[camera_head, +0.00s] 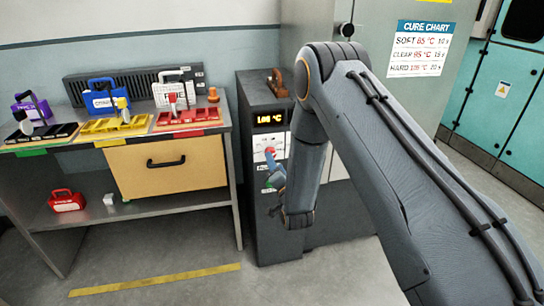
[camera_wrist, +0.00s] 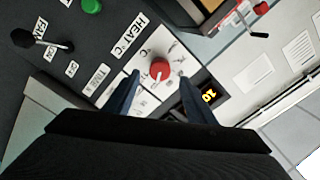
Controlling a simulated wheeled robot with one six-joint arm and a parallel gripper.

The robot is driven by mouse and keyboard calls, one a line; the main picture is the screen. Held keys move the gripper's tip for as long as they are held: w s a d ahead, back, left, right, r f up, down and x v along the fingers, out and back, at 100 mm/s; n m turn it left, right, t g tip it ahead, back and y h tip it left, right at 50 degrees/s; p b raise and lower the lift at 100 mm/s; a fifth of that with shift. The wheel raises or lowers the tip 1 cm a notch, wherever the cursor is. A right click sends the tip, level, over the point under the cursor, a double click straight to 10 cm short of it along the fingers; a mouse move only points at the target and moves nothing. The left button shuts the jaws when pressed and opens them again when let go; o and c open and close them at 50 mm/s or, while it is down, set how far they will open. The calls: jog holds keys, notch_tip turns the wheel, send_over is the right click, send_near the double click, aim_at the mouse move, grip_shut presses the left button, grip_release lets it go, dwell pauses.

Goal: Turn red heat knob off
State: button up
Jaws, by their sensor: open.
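The red heat knob (camera_wrist: 160,70) sits on a white dial plate beside the "HEAT °C" label (camera_wrist: 130,36) in the wrist view. A pale line marks its face. In the head view the knob (camera_head: 270,152) shows small on the front of the dark control cabinet (camera_head: 252,220). My gripper (camera_wrist: 159,76) is open, with one blue finger on either side of the knob. I cannot tell whether the fingers touch it. In the head view my gripper (camera_head: 273,168) is at the cabinet front, partly hidden by my arm.
A green button (camera_wrist: 91,6) and a black lever (camera_wrist: 42,42) are on the panel near the knob. Floor in front is clear.

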jog(key=x, duration=0.6)
jog(key=shift+d+p, duration=0.1)
jog(key=shift+p, duration=0.25)
jog(key=shift+s, duration=0.1)
jog(key=c, duration=1)
